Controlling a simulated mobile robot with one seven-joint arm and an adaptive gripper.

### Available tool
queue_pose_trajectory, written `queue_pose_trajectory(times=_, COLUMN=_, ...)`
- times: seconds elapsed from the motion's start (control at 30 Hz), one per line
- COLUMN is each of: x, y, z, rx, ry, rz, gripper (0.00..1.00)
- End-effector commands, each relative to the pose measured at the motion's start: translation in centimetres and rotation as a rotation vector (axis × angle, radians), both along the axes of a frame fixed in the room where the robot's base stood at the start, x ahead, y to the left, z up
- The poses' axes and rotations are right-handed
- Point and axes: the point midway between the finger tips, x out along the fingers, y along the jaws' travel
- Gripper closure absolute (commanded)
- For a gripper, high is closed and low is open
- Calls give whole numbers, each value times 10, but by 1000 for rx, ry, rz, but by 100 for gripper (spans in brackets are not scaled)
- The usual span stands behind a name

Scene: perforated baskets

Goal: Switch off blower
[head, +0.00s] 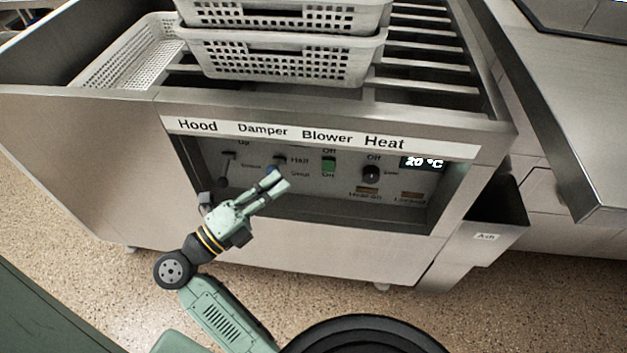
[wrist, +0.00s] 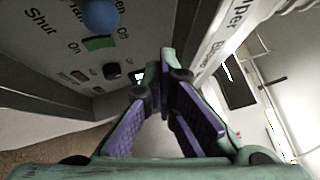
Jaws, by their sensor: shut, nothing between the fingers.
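The blower switch (head: 329,166) is a small green rocker on the recessed control panel, under the "Blower" label, with "Off" above it and "On" below. I cannot tell which side is pressed. It also shows in the wrist view (wrist: 99,43) at the upper left. My gripper (head: 282,184) is in front of the panel, left of and a little below the switch, apart from it. In the wrist view the fingers (wrist: 160,72) meet at their tips, shut and empty.
The blue damper knob (wrist: 101,15) is left of the switch, partly behind my gripper in the head view. A black heat knob (head: 371,174) and a display (head: 424,162) reading 20 °C are to the right. The hood lever (head: 225,170) is left. Perforated baskets (head: 280,60) stand on top.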

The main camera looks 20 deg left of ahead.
Motion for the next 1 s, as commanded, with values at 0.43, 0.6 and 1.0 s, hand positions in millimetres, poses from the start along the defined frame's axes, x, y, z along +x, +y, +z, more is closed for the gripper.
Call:
queue_pose_trajectory(times=0.43, x=-15, y=-22, z=-76, rx=-36, ry=198, rz=-89, gripper=100)
queue_pose_trajectory(times=0.6, x=-15, y=-22, z=-76, rx=-35, ry=196, rz=-88, gripper=100)
queue_pose_trajectory(times=1.0, x=31, y=-49, z=-69, rx=-36, ry=195, rz=-92, gripper=100)
